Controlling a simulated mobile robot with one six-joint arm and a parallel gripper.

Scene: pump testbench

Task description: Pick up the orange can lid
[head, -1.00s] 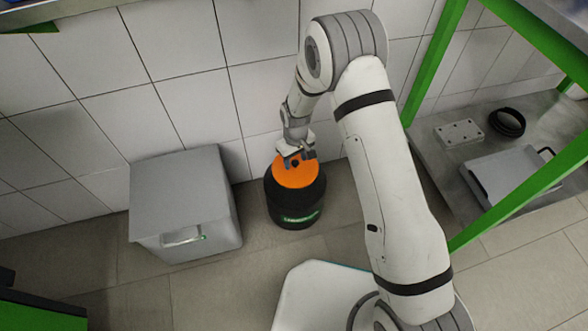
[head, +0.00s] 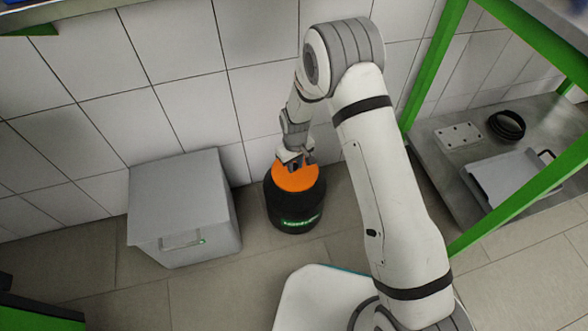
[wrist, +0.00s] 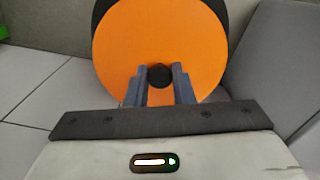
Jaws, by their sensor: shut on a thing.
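The orange can lid (head: 296,179) is a flat round disc on top of a black can (head: 294,211) that stands on the floor by the wall. In the wrist view the lid (wrist: 130,45) fills the upper middle, with a dark round knob (wrist: 159,76) at its centre. My gripper (head: 296,160) is down at the lid, and in the wrist view its two fingers (wrist: 159,82) are shut on the knob from both sides. The lid appears to rest on the can; any gap under it cannot be seen.
A grey box (head: 182,207) with a handle stands on the floor left of the can. A green-framed metal shelf (head: 480,165) at the right holds a perforated block, a black ring and a grey tray. The tiled wall (head: 260,90) is close behind the can.

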